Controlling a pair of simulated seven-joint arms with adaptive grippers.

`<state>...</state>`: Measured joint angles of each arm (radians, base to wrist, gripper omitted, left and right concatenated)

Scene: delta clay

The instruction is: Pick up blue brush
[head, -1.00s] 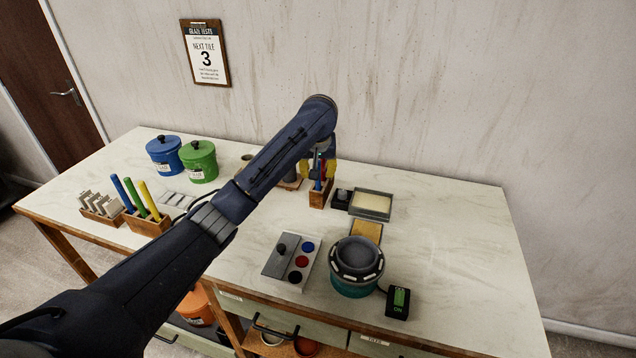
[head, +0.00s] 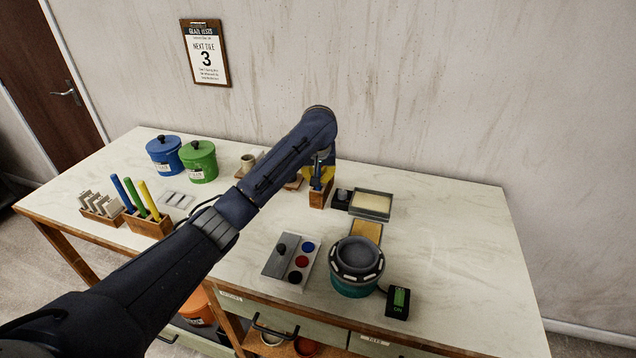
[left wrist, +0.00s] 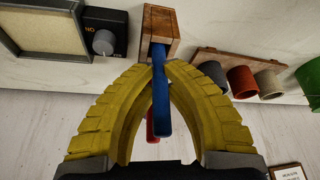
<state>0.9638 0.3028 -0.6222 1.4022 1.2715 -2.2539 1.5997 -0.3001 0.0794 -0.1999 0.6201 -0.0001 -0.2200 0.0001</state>
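The blue brush (left wrist: 161,100) stands in a small wooden holder (left wrist: 160,30), its lower end inside the holder. My left gripper (left wrist: 160,66) has yellow fingers whose tips close in on both sides of the blue handle and seem to touch it. A red brush (left wrist: 152,126) shows behind the blue one, mostly hidden. In the head view my left gripper (head: 318,176) is above the wooden holder (head: 318,199), partly hidden by my arm; a bit of the blue brush (head: 316,184) shows there. My right gripper is not in view.
A grey-framed tray (head: 371,204) and a small black knob box (head: 341,199) stand right of the holder. A rack of small cups (left wrist: 243,82) is close on the other side. Blue and green lidded pots (head: 198,160) stand further left. The table's right side is clear.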

